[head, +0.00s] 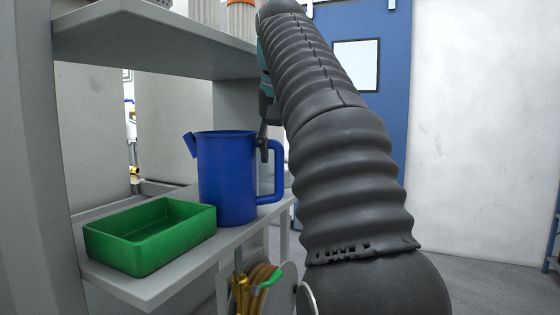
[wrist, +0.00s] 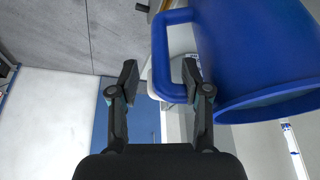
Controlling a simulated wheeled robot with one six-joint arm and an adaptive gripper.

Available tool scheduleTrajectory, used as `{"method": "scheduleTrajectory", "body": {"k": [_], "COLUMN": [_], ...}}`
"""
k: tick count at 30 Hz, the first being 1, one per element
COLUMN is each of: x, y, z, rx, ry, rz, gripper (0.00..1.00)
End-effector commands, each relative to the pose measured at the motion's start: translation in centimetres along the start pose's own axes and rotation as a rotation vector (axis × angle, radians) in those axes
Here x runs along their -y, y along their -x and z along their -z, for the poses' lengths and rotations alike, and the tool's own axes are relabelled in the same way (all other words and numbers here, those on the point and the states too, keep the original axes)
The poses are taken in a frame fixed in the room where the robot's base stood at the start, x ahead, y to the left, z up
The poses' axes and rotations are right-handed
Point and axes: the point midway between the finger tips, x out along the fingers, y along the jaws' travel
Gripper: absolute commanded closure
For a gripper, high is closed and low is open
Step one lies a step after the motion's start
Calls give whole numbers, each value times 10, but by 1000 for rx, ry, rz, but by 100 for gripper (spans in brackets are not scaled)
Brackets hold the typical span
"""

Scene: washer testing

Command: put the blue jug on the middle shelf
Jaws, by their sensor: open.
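The blue jug (head: 227,180) stands upright on the lower of the two shelves in the head view, its handle facing right. My gripper (head: 264,145) is at the handle, partly hidden behind my arm. In the wrist view the jug (wrist: 265,50) fills the upper right. My open gripper (wrist: 160,78) has the outer bar of the handle between its two fingers, with the right finger on the loop side. A gap shows between the left finger and the handle. I cannot tell whether the right finger touches it. The lower shelf (head: 180,283) also shows.
A green tray (head: 150,252) sits on the same shelf, left of the jug and close to it. An upper shelf (head: 150,38) hangs above the jug and holds ribbed containers (head: 241,18). A coiled hose (head: 262,285) is below. A blue door (head: 393,90) is behind.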

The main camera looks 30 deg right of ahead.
Motion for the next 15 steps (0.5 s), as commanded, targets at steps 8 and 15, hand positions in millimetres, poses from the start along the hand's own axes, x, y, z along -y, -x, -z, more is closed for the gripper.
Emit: {"method": "scheduleTrajectory", "body": {"k": [8,15], "x": [0,-3], "y": [19,30], "z": [-3,-32], "rx": [0,0], "ry": [0,0], "rz": [0,0], "gripper": [52,52]}}
